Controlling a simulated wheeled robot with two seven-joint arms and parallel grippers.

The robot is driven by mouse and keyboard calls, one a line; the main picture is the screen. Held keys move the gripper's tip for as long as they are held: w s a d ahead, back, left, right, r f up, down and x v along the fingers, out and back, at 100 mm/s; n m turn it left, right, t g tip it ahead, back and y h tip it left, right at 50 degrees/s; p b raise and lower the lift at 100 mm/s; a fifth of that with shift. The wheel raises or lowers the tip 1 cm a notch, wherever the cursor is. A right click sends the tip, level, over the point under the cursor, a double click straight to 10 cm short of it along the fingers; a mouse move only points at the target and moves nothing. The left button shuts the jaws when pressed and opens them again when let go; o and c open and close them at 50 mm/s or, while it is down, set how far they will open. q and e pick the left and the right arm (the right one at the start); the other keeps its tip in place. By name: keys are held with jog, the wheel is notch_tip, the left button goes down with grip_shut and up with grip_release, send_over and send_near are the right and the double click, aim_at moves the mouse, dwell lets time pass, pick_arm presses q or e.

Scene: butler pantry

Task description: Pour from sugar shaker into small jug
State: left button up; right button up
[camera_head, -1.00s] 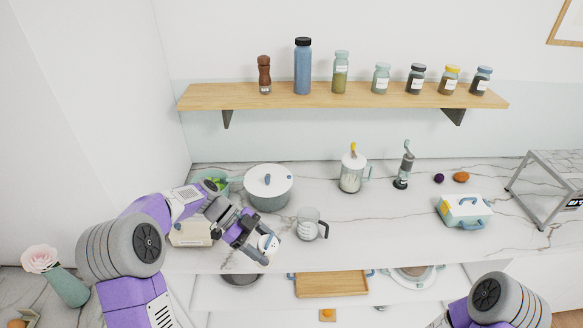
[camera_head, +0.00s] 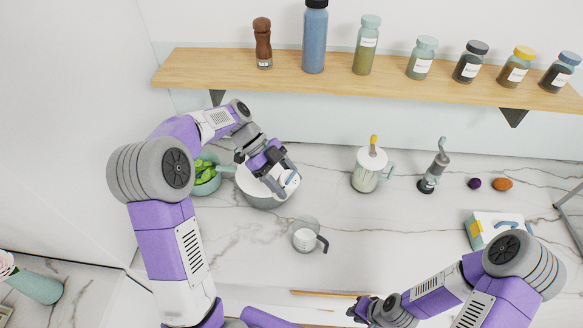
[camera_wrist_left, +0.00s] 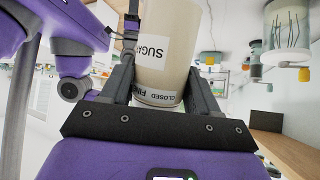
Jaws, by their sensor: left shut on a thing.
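The sugar shaker (camera_head: 289,179) is in my left gripper (camera_head: 275,181), held in front of and partly over the pot in the head view. In the left wrist view the pale shaker (camera_wrist_left: 168,50) sits between the two fingers, with its SUGAR label showing. The small jug (camera_head: 304,238), clear with a dark handle on its right, stands upright on the marble counter, below and right of the shaker in the picture. The shaker is apart from the jug. My right gripper (camera_head: 364,312) is low at the front edge; its fingers are too small to judge.
The pot (camera_head: 262,202) is partly hidden by my left gripper. A green pan of greens (camera_head: 207,187) stands left of it. A lidded glass jar (camera_head: 366,176), a grinder (camera_head: 433,173) and a butter dish (camera_head: 478,232) stand to the right. A shelf (camera_head: 390,85) of bottles runs above.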

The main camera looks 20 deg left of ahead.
pick_arm(q)
jog(key=shift+s+f, duration=0.15)
jog(key=shift+f, duration=0.1)
jog(key=shift+f+y+b, duration=0.75)
jog(key=shift+f+y, duration=0.35)
jog(key=shift+f, duration=0.8)
jog(key=shift+r+t+y+p, duration=0.1)
jog(key=shift+t+y+p, duration=0.2)
jog(key=shift+p, duration=0.05)
jog(key=shift+t+y+p, duration=0.4)
jog(key=shift+y+p, duration=0.85)
jog(key=shift+y, duration=0.05)
jog(key=shift+d+r+y+p, duration=0.1)
jog(key=shift+r+y+p, duration=0.1)
jog(key=shift+y+p, duration=0.8)
jog(key=shift+d+r+t+y+p, duration=0.2)
jog(key=shift+t+y+p, duration=0.2)
jog(key=shift+y, duration=0.3)
jog(key=shift+y, duration=0.5)
jog(key=shift+d+r+t+y+p, duration=0.2)
jog(key=shift+t+y+p, duration=0.1)
jog(key=shift+y, duration=0.5)
